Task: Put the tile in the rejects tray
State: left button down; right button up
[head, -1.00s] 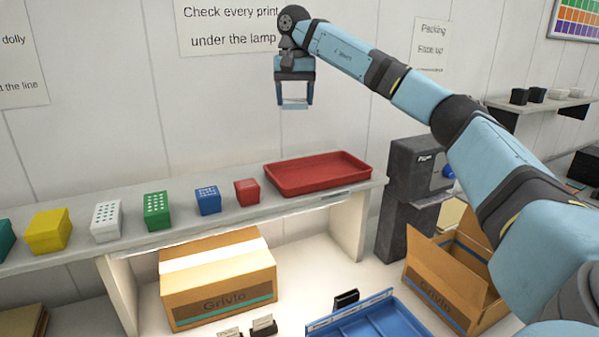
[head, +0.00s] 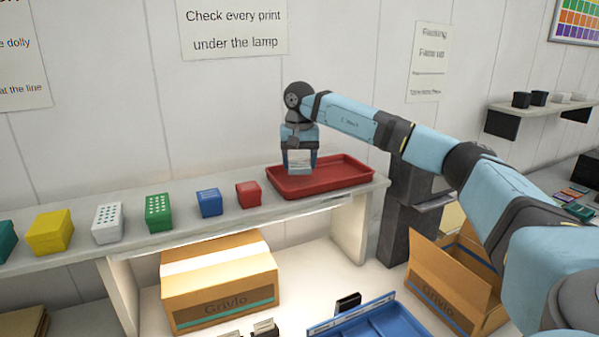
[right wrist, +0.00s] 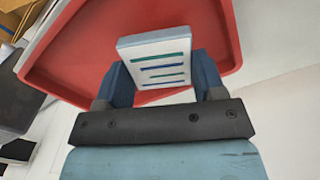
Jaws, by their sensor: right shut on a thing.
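The tile (right wrist: 158,62) is a pale, flat square with blue and green stripes on its face. My right gripper (right wrist: 155,85) is shut on it and holds it by its sides. In the head view the tile (head: 300,160) shows as a pale patch between the fingers of the right gripper (head: 300,165). The red tray (head: 345,181) sits on the right end of the shelf, and its floor (right wrist: 90,60) lies beneath the tile in the right wrist view. The tile is over the tray's left part; whether it touches the tray I cannot tell. My left gripper is out of view.
A small red box (head: 249,195) and a blue box (head: 209,203) stand on the shelf (head: 260,220) left of the tray. Green, white and yellow boxes stand further left. Below are a cardboard box (head: 220,285) and a blue divided tray (head: 375,320).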

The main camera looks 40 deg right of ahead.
aim_at(300, 164)
notch_tip(300, 164, down, 3)
jog(key=shift+f, duration=0.15)
jog(key=shift+f, duration=0.15)
jog(key=o, duration=1)
notch_tip(300, 164, up, 12)
jog(key=shift+r+b, duration=0.2)
jog(key=shift+b, duration=0.4)
